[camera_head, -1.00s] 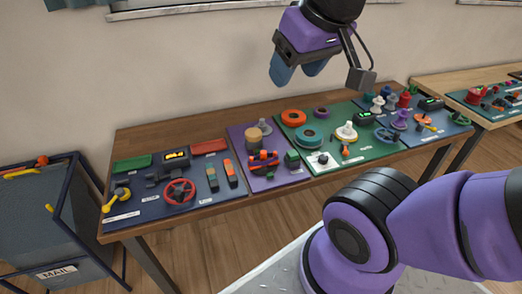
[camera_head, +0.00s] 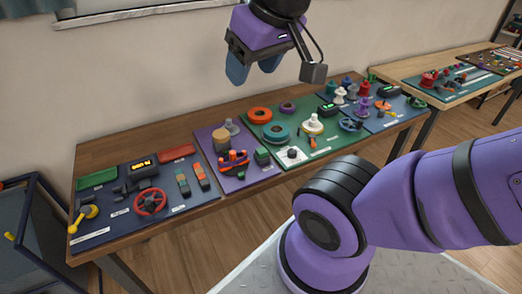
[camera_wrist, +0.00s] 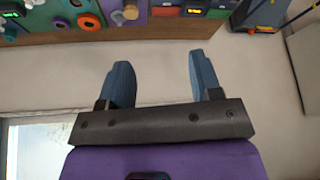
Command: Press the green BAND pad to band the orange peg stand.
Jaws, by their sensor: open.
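My gripper (camera_head: 253,70) is open and empty, high above the back of the long table and near the wall. Its two blue fingers (camera_wrist: 162,75) stand wide apart in the wrist view with nothing between them. On the purple board (camera_head: 208,176) lies an orange-red piece with dark parts (camera_head: 233,160), which looks like the orange peg stand. A small green block (camera_head: 262,156) sits just right of it and may be the BAND pad; its label is too small to read. My gripper is well above both and touches neither.
The left board holds a red wheel (camera_head: 150,202), a green tray (camera_head: 97,179) and a yellow-handled part (camera_head: 86,214). The green board right of the purple one carries an orange ring (camera_head: 259,115) and a teal spool (camera_head: 276,133). A second table (camera_head: 450,96) stands at right.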

